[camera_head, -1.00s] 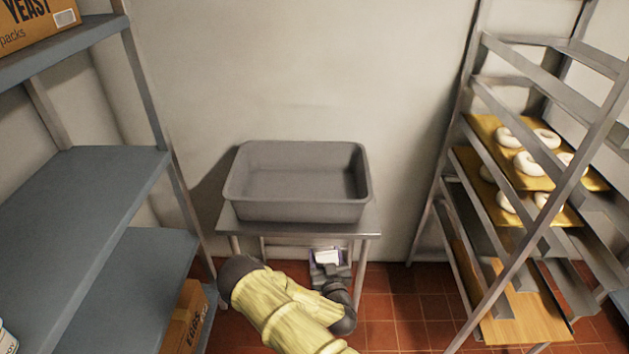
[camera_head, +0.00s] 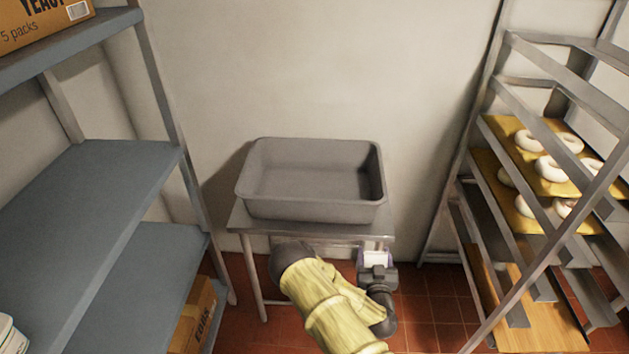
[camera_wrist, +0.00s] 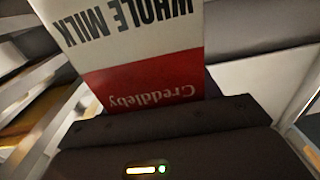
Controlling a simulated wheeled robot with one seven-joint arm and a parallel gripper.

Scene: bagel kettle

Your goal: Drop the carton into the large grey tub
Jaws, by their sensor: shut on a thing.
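The large grey tub (camera_head: 313,208) sits on a small metal table (camera_head: 255,222) against the back wall. It looks empty. My gripper (camera_head: 377,266) is in front of the table's right part, lower than the tub's rim. It is shut on the carton, whose small white part (camera_head: 376,257) shows above the jaws in the head view. In the wrist view the carton (camera_wrist: 150,60) is white and red, with "WHOLE MILK" and "Creddleby" lettering upside down. Its far end runs out of that view.
A blue-grey shelf unit (camera_head: 90,195) stands on the left, with a yeast box (camera_head: 45,22) on top and an eggs box (camera_head: 196,318) low down. A metal rack (camera_head: 505,155) with bagels on trays stands on the right. The space above the tub is clear.

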